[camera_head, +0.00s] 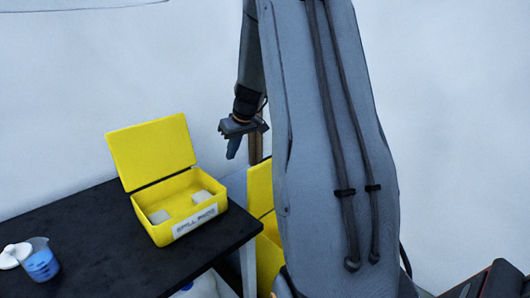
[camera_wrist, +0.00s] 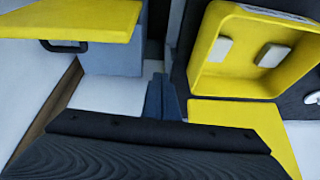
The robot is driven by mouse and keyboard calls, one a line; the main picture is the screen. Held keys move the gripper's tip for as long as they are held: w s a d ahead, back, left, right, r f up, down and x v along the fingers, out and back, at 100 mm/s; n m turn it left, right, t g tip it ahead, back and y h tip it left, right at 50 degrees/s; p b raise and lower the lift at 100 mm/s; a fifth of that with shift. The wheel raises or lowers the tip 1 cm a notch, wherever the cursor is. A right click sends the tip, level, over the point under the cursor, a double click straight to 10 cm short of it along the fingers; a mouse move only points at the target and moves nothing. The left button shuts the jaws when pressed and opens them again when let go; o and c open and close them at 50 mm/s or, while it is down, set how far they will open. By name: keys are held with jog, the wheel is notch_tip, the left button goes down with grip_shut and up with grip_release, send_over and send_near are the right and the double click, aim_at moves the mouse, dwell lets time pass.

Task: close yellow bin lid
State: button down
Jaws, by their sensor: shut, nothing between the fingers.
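A yellow box (camera_head: 163,236) with a white label on its front stands on a black table in the head view. Its lid (camera_head: 153,152) is open and stands up, tilted back. Light pads lie inside. The wrist view shows the box (camera_wrist: 207,78) at the upper right and the lid (camera_wrist: 250,118) below it, partly hidden by my wrist. My gripper (camera_head: 233,152) is shut and empty, pointing down to the right of the lid and apart from it. Its fingertips (camera_wrist: 162,82) show in the wrist view, left of the box.
The black table (camera_head: 110,255) holds a beaker of blue liquid (camera_head: 41,264) and a white object (camera_head: 12,255) at the left. Another yellow bin (camera_head: 262,190) stands right of the table, partly behind my arm. A yellow panel (camera_wrist: 85,18) with a dark handle shows in the wrist view.

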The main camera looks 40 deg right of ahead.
jog(key=w+d+f+t, duration=0.1)
jog(key=w+d, duration=0.1)
jog(key=d, duration=0.8)
jog(key=w+d+t, duration=0.1)
jog(key=w+d, duration=0.1)
jog(key=d, duration=0.8)
jog(key=shift+n, duration=0.4)
jog(key=shift+w+a+f+p, duration=0.1)
jog(key=shift+w+f+p, duration=0.4)
jog(key=shift+f, duration=1)
jog(key=shift+w+a+f+p, duration=0.1)
jog(key=shift+f+p, duration=0.7)
jog(key=shift+f, duration=0.75)
jog(key=shift+w+f+p, duration=0.3)
jog(key=shift+f+p, duration=0.35)
jog(key=shift+f, duration=0.85)
jog(key=shift+s, duration=0.15)
